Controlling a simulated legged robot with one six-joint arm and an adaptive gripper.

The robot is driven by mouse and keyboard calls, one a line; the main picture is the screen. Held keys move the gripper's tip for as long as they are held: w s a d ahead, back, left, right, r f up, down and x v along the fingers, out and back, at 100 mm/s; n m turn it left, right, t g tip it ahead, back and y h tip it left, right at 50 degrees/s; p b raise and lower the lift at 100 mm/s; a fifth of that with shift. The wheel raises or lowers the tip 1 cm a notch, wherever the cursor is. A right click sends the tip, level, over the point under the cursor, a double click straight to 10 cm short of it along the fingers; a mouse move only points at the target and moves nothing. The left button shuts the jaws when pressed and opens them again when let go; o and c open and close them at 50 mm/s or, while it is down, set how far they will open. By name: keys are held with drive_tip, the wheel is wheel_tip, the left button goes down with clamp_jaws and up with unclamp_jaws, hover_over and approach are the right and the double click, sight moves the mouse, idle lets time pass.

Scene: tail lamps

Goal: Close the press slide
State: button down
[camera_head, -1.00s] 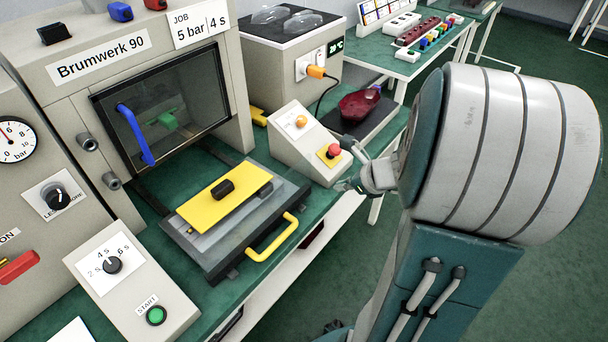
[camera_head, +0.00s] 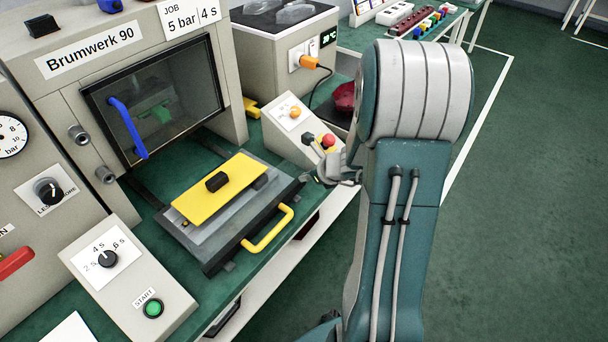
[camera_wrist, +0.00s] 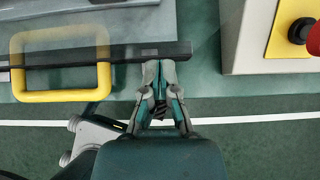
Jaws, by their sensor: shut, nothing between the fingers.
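The press slide (camera_head: 222,262) is a dark tray pulled out in front of the Brumwerk 90 press (camera_head: 60,110). It carries a yellow plate (camera_head: 195,205) with a black knob. Its yellow handle (camera_head: 279,238) projects from the front edge; the handle also shows at the left in the wrist view (camera_wrist: 60,97). My gripper (camera_head: 318,176) is shut and empty, just right of the slide's front right corner. In the wrist view my gripper (camera_wrist: 160,68) has its fingertips at the dark front bar (camera_wrist: 120,53), right of the handle. I cannot tell whether they touch.
A sloped control box (camera_head: 285,135) with a red button (camera_head: 328,140) stands just beyond my gripper. The START box (camera_head: 130,275) stands left of the slide. The blue-handled press door (camera_head: 155,90) stands above the slide's track. The floor in front of the bench is clear.

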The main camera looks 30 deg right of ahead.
drive_tip(key=shift+w+a, duration=0.2)
drive_tip(key=shift+w, duration=0.15)
